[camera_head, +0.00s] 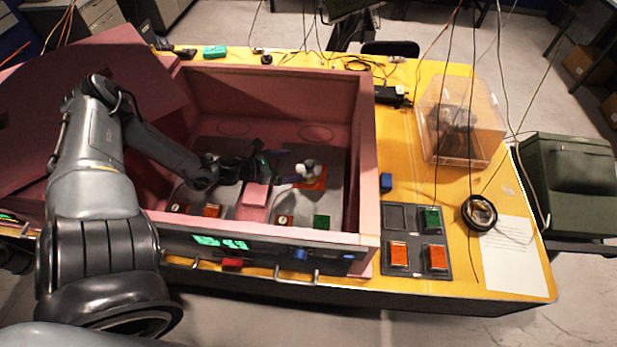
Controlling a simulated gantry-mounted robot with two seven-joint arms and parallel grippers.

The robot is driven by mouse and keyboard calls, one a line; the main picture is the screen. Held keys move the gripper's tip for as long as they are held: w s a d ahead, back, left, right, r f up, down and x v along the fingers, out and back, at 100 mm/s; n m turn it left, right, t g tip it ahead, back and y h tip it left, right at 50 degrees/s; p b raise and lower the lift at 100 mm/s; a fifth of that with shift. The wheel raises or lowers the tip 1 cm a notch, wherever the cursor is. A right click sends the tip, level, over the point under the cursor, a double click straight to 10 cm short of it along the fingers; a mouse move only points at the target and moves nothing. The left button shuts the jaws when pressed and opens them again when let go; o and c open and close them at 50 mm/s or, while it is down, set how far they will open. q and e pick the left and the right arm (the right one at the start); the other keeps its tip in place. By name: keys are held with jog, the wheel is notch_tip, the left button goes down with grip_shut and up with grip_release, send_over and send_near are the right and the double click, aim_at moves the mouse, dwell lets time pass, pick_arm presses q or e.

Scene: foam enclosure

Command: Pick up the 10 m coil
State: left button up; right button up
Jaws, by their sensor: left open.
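A dark coil of cable (479,212) lies on the yellow table at the right, partly over the edge of a white paper sheet. No length label is readable on it, so I cannot tell that it is the 10 m coil. My left arm reaches in from the left, over the pink foam enclosure (368,150). My left gripper (268,162) is open inside the enclosure, above its grey floor and far to the left of the coil. Its fingers are small and dark here. My right gripper is not in view.
A black tray (416,262) with green and orange blocks stands left of the coil. A clear box (460,120) stands behind it, and a small blue block (386,181) sits near the enclosure wall. Cables hang over the table. The white paper (515,260) lies flat.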

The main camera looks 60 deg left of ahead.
aim_at(310, 163)
pick_arm(q)
jog(key=b+x, duration=0.1)
jog(key=x, duration=0.2)
jog(key=shift+a, duration=0.15)
jog(key=shift+b+x, duration=0.9)
jog(key=shift+x, duration=0.9)
jog(key=shift+w+d+f, duration=0.15)
jog(key=shift+w, duration=0.2)
jog(key=shift+w+d+f, duration=0.15)
jog(key=shift+w+f, duration=0.05)
jog(key=shift+w, duration=0.15)
jog(key=c, duration=0.7)
jog(key=shift+c, duration=0.9)
jog(key=shift+r, duration=0.1)
